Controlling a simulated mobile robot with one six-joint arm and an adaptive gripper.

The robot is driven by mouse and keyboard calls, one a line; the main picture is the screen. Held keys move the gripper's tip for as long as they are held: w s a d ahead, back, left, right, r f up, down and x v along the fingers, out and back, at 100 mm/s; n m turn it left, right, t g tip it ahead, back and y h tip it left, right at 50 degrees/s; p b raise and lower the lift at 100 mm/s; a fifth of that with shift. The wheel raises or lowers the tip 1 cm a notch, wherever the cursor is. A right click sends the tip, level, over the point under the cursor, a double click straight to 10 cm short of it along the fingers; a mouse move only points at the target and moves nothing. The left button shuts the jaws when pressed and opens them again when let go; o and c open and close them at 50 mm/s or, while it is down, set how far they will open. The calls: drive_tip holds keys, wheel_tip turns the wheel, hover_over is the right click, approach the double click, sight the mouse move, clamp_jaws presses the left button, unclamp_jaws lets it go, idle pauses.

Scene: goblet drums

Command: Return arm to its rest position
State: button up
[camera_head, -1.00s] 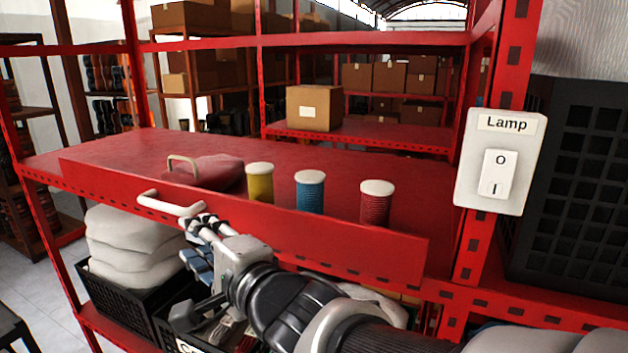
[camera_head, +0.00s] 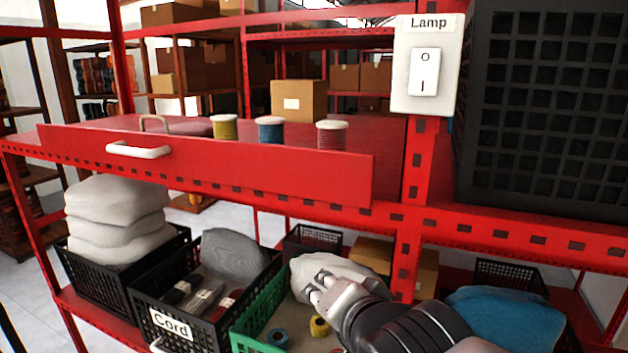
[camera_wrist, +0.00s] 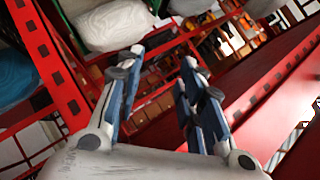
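My gripper (camera_head: 318,287) is at the lower middle of the head view, below the red shelf and in front of the lower bins. In the wrist view its two blue-padded fingers (camera_wrist: 160,65) stand apart with nothing between them. The red drawer front (camera_head: 260,165) with its white handle (camera_head: 138,150) is at the left, up and away from my gripper. Part of my arm runs out of the bottom edge of the head view.
Yellow (camera_head: 225,127), blue (camera_head: 270,130) and red (camera_head: 331,135) spools stand behind the drawer front. A lamp switch (camera_head: 425,70) is on the post. A black crate (camera_head: 560,110) is at right. Below are a "Cord" bin (camera_head: 170,325), a green bin (camera_head: 262,310) and white sacks (camera_head: 115,222).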

drive_tip(key=s+d+f+n+g+h+b, duration=0.1)
drive_tip(key=s+d+f+n+g+b, duration=0.2)
drive_tip(key=s+f, duration=0.6)
drive_tip(key=s+d+f+n+g+h+b, duration=0.2)
drive_tip(key=s+d+f+b, duration=0.6)
drive_tip(key=f, duration=0.7)
drive_tip(key=shift+s+d+n+g+b, duration=0.2)
drive_tip(key=shift+s+n+g+b, duration=0.55)
drive_tip(key=shift+s+n+g, duration=0.25)
drive_tip(key=shift+f, duration=0.1)
